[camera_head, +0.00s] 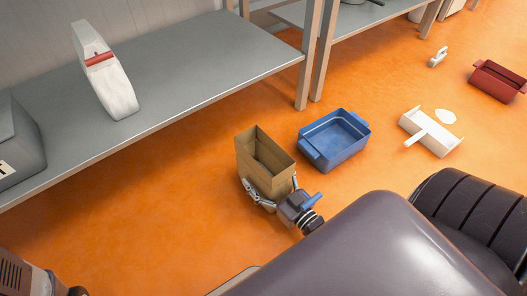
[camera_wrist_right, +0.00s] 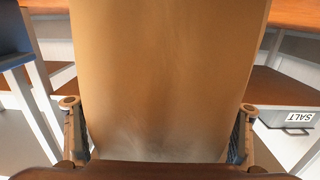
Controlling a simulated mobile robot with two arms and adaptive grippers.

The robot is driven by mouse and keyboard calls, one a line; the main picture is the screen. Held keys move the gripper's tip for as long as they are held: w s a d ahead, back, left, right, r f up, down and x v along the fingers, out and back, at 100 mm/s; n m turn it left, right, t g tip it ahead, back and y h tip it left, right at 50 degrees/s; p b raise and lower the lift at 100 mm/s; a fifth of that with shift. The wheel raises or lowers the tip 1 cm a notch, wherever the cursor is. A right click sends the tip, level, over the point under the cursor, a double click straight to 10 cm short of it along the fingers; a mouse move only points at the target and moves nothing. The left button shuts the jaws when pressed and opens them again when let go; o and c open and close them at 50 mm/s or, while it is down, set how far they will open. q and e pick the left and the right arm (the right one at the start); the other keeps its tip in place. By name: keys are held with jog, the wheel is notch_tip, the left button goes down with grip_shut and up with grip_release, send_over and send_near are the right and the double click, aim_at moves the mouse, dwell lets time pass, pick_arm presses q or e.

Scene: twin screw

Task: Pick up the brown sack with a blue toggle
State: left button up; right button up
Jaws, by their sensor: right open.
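The brown sack (camera_head: 262,172) stands upright on the orange floor with its top open, in front of the shelf. My right gripper (camera_head: 268,192) is at its near side, low down, with one finger on each side of it. In the right wrist view the sack (camera_wrist_right: 168,75) fills the middle between the two open fingers (camera_wrist_right: 157,135). I cannot tell whether the fingers touch it. A small blue piece (camera_head: 310,202) shows beside my right wrist. I cannot tell whether it is a toggle, and none is clear on the sack. My left gripper is not visible.
A blue bin (camera_head: 345,155) stands close to the right of the sack. A grey shelf (camera_head: 180,85) with a white bottle-like container (camera_head: 115,90) runs behind. A white dustpan-like item (camera_head: 432,140) and a red bin (camera_head: 492,85) lie farther right. Floor left of the sack is clear.

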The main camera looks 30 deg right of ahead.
jog(key=c, duration=1)
jog(key=shift+r, duration=0.15)
jog(key=shift+c, duration=1.1)
